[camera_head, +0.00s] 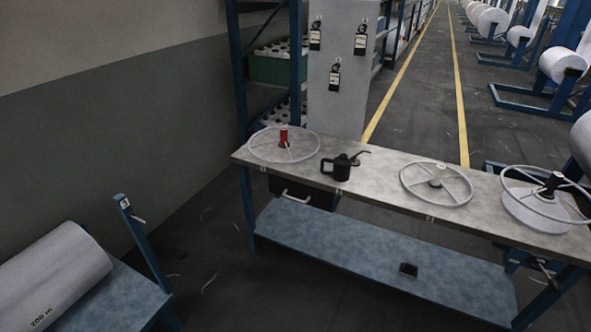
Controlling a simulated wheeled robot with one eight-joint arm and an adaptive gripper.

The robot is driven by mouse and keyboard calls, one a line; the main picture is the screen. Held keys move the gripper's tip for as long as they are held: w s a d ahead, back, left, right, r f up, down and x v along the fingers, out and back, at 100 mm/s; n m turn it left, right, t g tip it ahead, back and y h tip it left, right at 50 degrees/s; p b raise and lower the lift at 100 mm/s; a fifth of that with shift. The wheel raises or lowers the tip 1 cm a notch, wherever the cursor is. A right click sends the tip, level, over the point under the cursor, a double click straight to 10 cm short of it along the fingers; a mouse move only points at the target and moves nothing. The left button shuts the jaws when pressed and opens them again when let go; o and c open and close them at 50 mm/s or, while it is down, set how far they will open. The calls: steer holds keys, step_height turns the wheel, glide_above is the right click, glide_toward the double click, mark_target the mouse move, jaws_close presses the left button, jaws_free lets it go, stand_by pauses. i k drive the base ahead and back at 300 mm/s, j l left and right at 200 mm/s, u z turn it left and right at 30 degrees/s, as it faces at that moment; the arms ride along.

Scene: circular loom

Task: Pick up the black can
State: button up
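A black can (342,168) with a long spout and a side handle stands upright on the grey top of the workbench (384,168). Its spout points up to the right and its handle is on the left. It stands between a wheel with a red hub on its left and a wheel with a white hub on its right, apart from both. My gripper is not in view.
On the bench lie the red-hubbed wheel (261,151), the white-hubbed wheel (459,196) and a black-hubbed wheel on a white disc (535,216). A drawer (305,191) hangs below. A blue rack (242,95) stands behind; a large white roll (52,280) lies at lower left.

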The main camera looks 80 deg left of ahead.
mark_target(341, 172)
steer(key=u, duration=2.65)
steer(key=z, duration=4.1)
steer(key=u, duration=2.45)
steer(key=i+j+u, duration=0.15)
steer(key=j+u, duration=0.15)
steer(key=u, duration=0.2)
steer(key=i+j+u, duration=0.15)
steer(key=u, duration=0.3)
steer(key=i+j+u, duration=0.25)
steer(key=u, duration=0.25)
